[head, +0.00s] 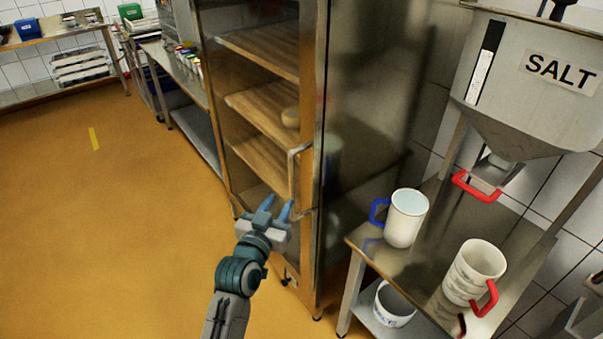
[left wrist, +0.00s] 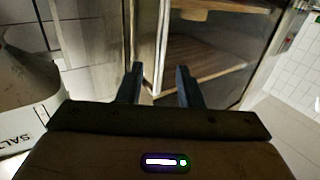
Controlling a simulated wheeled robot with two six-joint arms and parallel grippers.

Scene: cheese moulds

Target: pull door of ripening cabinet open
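The ripening cabinet (head: 322,70) is a tall steel cabinet in the middle of the head view. Its glazed door shows wooden shelves (head: 262,110) behind it and looks shut. A vertical bar handle (head: 291,175) stands out near the door's right edge. My left gripper (head: 277,208) is at the lower part of this handle, fingers apart. In the left wrist view, a bright upright metal bar (left wrist: 162,50) shows between the two fingertips (left wrist: 161,75), with gaps on both sides; whether it touches either finger is unclear. My right gripper is not in view.
Right of the cabinet, a steel table (head: 412,265) holds a white jug with a blue handle (head: 406,218) and white jugs with a red handle (head: 474,270). A salt hopper (head: 520,90) hangs above. The orange floor (head: 110,220) on the left is clear.

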